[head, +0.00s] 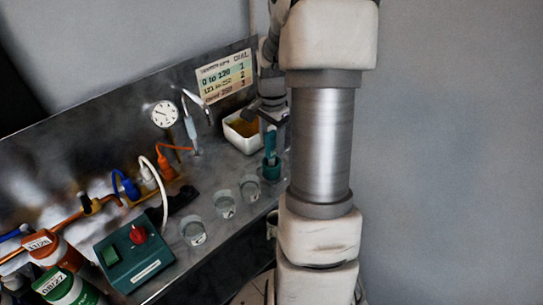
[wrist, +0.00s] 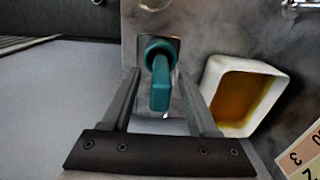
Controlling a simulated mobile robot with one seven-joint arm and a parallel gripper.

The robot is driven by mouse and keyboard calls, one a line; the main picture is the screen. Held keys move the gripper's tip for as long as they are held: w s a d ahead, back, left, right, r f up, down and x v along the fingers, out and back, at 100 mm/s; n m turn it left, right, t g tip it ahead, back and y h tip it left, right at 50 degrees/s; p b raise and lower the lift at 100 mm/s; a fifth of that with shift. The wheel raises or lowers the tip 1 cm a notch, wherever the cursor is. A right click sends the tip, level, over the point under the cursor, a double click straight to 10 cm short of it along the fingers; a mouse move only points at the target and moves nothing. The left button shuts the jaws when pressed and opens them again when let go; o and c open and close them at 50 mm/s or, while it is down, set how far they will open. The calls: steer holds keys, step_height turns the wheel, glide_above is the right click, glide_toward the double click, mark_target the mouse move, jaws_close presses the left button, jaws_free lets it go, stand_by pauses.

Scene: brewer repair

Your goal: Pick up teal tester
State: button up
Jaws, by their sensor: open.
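The teal tester (head: 270,144) stands upright in a teal round holder (head: 271,168) near the right end of the steel counter in the head view. In the wrist view the tester (wrist: 160,85) lies between the two fingers of my gripper (wrist: 158,95), with its handle pointing toward the palm. The fingers are open, one on each side of it, and I see gaps between them and the tester. In the head view my gripper (head: 272,112) is just above the tester, partly hidden by my arm.
A white tub (head: 245,131) with amber contents stands close beside my gripper; it also shows in the wrist view (wrist: 242,95). Several glass cups (head: 222,204), a teal box with a red knob (head: 133,256), a gauge (head: 165,114) and a dial chart (head: 225,76) are leftward.

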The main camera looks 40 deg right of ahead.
step_height(320, 180, down, 2)
steer(key=shift+f, duration=0.1)
jaws_close()
stand_by(0.4)
